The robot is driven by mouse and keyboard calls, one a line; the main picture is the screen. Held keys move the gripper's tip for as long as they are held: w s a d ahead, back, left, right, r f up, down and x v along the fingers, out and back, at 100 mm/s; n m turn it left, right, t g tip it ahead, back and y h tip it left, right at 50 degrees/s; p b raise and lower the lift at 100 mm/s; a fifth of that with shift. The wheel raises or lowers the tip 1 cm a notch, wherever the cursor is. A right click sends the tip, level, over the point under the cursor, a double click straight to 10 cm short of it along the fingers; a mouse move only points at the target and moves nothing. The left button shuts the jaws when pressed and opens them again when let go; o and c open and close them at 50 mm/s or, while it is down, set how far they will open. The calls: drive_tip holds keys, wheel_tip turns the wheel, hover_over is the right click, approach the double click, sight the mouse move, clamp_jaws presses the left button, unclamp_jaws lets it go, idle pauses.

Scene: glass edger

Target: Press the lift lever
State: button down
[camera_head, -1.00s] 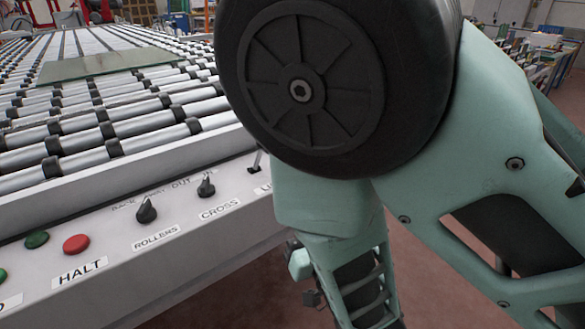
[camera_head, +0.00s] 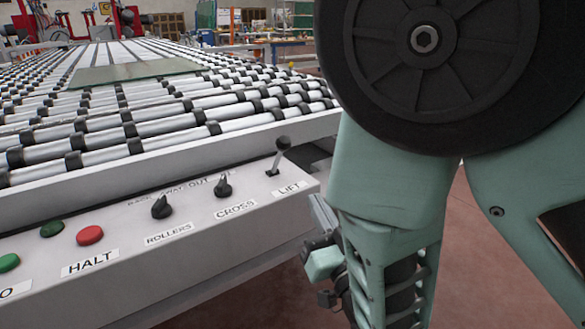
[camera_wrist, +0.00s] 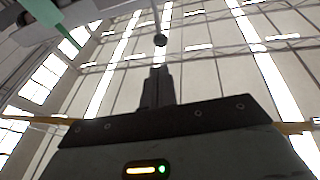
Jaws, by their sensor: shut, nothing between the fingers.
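The lift lever (camera_head: 278,158) stands up from the control panel at its right end, behind the LIFT label. It has a thin stem and a black ball knob. My gripper (camera_head: 318,203) shows partly in the head view, just past the panel's right edge, lower than the knob and to its right. In the wrist view my gripper (camera_wrist: 158,72) is shut and empty, its dark fingers pointing up toward the roof. A dark ball, apparently the lever knob (camera_wrist: 160,40), shows just beyond the fingertips, apart from them in the picture.
The panel also carries the CROSS knob (camera_head: 222,187), the ROLLERS knob (camera_head: 161,207), the red HALT button (camera_head: 90,235) and green buttons. The roller bed (camera_head: 150,125) lies behind it with a glass sheet (camera_head: 135,72) on top. Floor right of the panel is open.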

sight(287, 148)
drive_tip(key=b+x, duration=0.5)
drive_tip(key=x, duration=0.7)
drive_tip(key=shift+r+b, duration=0.1)
drive_tip(key=shift+b, duration=0.2)
drive_tip(key=shift+r, duration=0.15)
